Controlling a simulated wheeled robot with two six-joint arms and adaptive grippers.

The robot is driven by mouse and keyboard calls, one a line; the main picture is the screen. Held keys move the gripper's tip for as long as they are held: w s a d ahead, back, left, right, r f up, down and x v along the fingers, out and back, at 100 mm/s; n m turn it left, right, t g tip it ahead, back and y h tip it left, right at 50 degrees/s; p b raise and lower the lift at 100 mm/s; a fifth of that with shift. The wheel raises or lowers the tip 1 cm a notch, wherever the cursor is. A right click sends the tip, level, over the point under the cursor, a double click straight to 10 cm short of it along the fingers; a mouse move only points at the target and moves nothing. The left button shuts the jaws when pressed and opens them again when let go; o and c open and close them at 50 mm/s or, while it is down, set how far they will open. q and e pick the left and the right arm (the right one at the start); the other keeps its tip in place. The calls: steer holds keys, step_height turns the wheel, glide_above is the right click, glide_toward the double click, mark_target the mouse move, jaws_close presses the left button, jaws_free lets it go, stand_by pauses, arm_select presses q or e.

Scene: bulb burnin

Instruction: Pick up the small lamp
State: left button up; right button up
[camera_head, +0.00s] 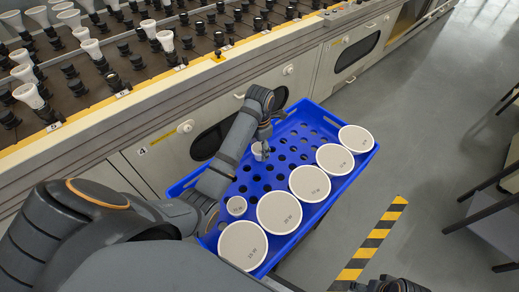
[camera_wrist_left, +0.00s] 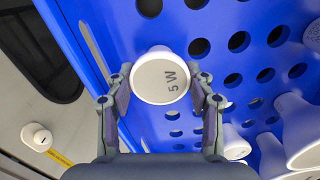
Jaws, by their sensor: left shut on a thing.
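A small white lamp (camera_head: 260,152) with a round face is held by my left gripper (camera_head: 263,138) over the far left part of the blue crate. In the left wrist view the lamp (camera_wrist_left: 162,80) reads "5 W" and sits between the two fingers of the left gripper (camera_wrist_left: 161,100), which is shut on it. Its base is hidden behind its face. Another small lamp (camera_head: 236,206) stands in the crate near my left forearm. A dark part of my right arm shows at the bottom edge of the head view; its fingers cannot be made out.
The blue crate (camera_head: 188,184) has rows of holes. Several larger white lamps (camera_head: 310,183) stand along its right side. A rack (camera_head: 120,60) with sockets and lamps lies behind. Striped floor tape (camera_head: 370,245) and shelving (camera_head: 490,215) are at right.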

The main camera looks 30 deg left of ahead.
arm_select(q)
step_height(320, 180, up, 5)
steer(key=p, duration=0.4)
steer(key=shift+r, duration=0.15)
step_height(320, 180, up, 2)
steer(key=p, duration=0.2)
steer(key=shift+r+p, duration=0.2)
steer(key=shift+p, duration=0.1)
steer(key=shift+r+p, duration=0.85)
arm_select(e)
steer(key=s+d+f, duration=0.2)
steer(key=s+f, duration=0.2)
steer(key=f, duration=0.5)
steer(key=s+d+f+h, duration=0.1)
steer(key=s+d+f, duration=0.2)
steer(key=f, duration=0.7)
steer(key=shift+s, duration=0.65)
steer(key=shift+d, duration=0.1)
steer(key=shift+c, duration=0.3)
